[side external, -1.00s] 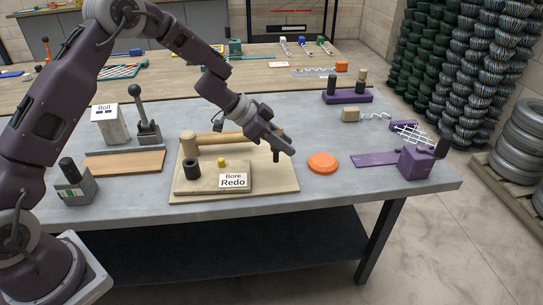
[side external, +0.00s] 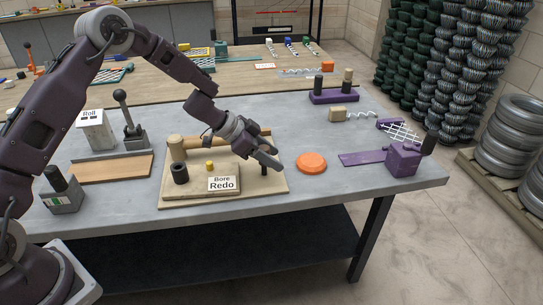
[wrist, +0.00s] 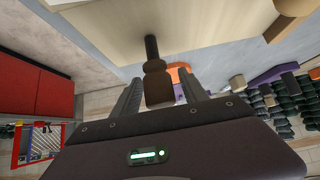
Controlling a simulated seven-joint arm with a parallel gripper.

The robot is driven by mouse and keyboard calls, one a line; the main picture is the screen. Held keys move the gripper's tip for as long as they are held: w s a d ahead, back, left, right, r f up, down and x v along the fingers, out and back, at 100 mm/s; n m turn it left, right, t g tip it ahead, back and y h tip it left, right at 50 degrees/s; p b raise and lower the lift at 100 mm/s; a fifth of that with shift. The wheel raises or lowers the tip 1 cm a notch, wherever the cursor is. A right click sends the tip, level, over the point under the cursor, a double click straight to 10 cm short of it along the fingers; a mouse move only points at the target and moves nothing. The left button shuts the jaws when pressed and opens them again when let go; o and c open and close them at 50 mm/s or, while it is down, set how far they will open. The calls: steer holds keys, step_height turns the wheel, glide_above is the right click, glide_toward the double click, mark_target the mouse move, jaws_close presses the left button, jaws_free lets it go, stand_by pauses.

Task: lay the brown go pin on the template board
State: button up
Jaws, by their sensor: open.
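The tan template board (side external: 277,188) lies on the grey bench. The brown go pin (wrist: 157,82) shows in the wrist view between my gripper's fingers, with a gap on each side of its brown handle; its dark shaft (wrist: 151,47) points toward the board. In the side view the pin (side external: 264,170) is a small dark upright shape at the board's right part, partly hidden by the fingers. I cannot tell whether its tip touches the board. My gripper (side external: 268,157) is open around the handle, low over the board.
An orange disc (side external: 311,163) lies right of the board, with a purple fixture (side external: 403,160) beyond.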

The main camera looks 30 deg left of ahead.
steer(key=v, duration=1.2)
steer(key=s+a+r+n+t+y, duration=0.2)
steer(key=r+n+t+y, duration=0.15)
steer(key=r, duration=0.55)
steer(key=s+a+r+n+t+y, duration=0.2)
steer(key=a+r+y, duration=0.15)
steer(key=r, duration=0.55)
steer(key=s+n+g+y, duration=0.3)
steer(key=s+n, duration=0.1)
steer(key=s, duration=1.2)
steer(key=s+d+f+g+h, duration=0.1)
steer(key=s+d+f, duration=0.1)
steer(key=s+d, duration=0.2)
steer(key=s+d+f+g+h, duration=0.2)
steer(key=s+d, duration=0.1)
steer(key=s, duration=0.7)
steer(key=shift+d+h, duration=0.3)
steer(key=shift+d, duration=0.05)
